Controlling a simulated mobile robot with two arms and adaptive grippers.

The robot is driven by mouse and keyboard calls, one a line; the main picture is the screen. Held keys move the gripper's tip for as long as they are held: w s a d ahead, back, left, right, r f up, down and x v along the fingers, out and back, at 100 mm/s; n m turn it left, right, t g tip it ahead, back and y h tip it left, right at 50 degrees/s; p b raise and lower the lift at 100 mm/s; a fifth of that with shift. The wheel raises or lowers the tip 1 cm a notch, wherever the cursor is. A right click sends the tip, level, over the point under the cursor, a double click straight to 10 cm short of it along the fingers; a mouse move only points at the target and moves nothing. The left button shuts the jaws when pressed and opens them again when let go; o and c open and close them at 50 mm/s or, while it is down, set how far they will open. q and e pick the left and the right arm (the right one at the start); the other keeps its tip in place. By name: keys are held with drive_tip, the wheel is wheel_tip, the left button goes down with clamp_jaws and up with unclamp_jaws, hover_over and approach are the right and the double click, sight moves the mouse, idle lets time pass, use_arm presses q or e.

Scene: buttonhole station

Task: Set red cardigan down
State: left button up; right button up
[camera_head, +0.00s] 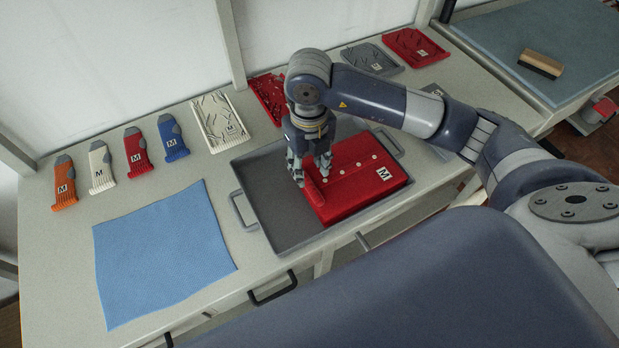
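The red cardigan (365,192) is folded, with a row of pale buttons and a white M label. It lies flat in the right part of a grey tray (262,205) on the table. My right gripper (311,176) points down at the cardigan's far left edge, with its fingertips at the red cloth. Whether the fingers are closed on the cloth cannot be told from this view. The gripper hides part of the cardigan's far left corner. My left gripper is not in view.
A light blue cloth (160,250) lies left of the tray. Patterned cream (219,121), red and grey pieces line the back. A brush (540,63) lies on the right-hand table.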

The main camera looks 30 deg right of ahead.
wheel_tip(320, 180, up, 7)
drive_tip(key=b, duration=0.1)
drive_tip(key=shift+f, duration=0.2)
idle(0.5)
